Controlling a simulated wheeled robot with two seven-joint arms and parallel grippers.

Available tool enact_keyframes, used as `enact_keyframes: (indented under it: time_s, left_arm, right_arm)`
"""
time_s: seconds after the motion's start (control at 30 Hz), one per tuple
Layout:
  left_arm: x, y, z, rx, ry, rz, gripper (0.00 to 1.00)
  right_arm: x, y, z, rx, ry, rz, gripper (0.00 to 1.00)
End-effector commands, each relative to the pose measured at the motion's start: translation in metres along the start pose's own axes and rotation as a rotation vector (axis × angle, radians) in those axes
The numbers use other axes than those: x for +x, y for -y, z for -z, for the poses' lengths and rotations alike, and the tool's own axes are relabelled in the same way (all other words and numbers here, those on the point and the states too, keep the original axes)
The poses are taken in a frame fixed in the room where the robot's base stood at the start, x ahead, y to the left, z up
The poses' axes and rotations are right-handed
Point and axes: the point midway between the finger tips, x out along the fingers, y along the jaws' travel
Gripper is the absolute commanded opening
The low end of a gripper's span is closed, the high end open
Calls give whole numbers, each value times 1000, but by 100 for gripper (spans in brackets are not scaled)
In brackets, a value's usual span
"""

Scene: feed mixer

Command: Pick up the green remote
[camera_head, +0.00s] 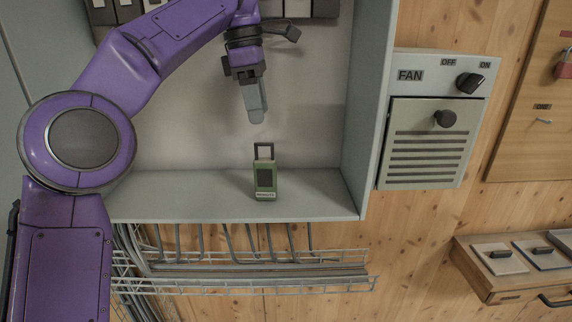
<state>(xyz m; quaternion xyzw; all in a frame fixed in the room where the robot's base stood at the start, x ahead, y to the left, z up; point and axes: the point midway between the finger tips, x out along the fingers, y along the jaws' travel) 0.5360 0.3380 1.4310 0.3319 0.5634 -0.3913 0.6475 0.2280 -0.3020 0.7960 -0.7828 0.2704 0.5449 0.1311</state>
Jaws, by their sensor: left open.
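The green remote (265,179) stands upright on the bottom shelf of the grey cabinet (215,205). It has a dark face panel, a pale label near its base and a dark loop-shaped frame on top. My left gripper (255,112) hangs above the remote, slightly to its left, with its fingers pointing down. It is open and apart from the remote, with nothing visible between its fingers. Its fingers overlap in this view. My right gripper is not in view.
The cabinet's right wall (371,110) rises beside the remote. A wire cable tray (245,285) runs below the shelf. A fan panel (430,130) with a knob is on the wooden wall to the right. A wooden ledge (500,287) is at lower right. The shelf around the remote is clear.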

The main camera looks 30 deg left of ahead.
Motion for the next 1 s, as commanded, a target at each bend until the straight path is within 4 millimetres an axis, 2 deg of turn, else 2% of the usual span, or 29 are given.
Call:
enact_keyframes:
  time_s: [0.07, 0.2, 0.37, 0.6, 0.7, 0.93, 1.0]
  left_arm:
    - [8, 2, 2, 0, 1, -2, 60]
    - [35, 6, 7, -3, 1, -4, 60]
    - [55, 3, 5, -7, -1, -3, 60]
    - [97, 9, -3, -4, -4, 0, 60]
    - [105, 9, -4, -5, -2, 0, 60]
    - [105, 8, -4, -4, -1, -2, 60]
    - [105, 8, -5, -4, -1, -1, 37]
  right_arm:
    - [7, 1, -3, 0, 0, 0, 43]
    - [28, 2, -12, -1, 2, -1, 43]
    - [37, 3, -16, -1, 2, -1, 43]
    - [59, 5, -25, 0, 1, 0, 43]
    - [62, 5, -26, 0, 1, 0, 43]
    - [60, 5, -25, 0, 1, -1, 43]
    - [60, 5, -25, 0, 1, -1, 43]
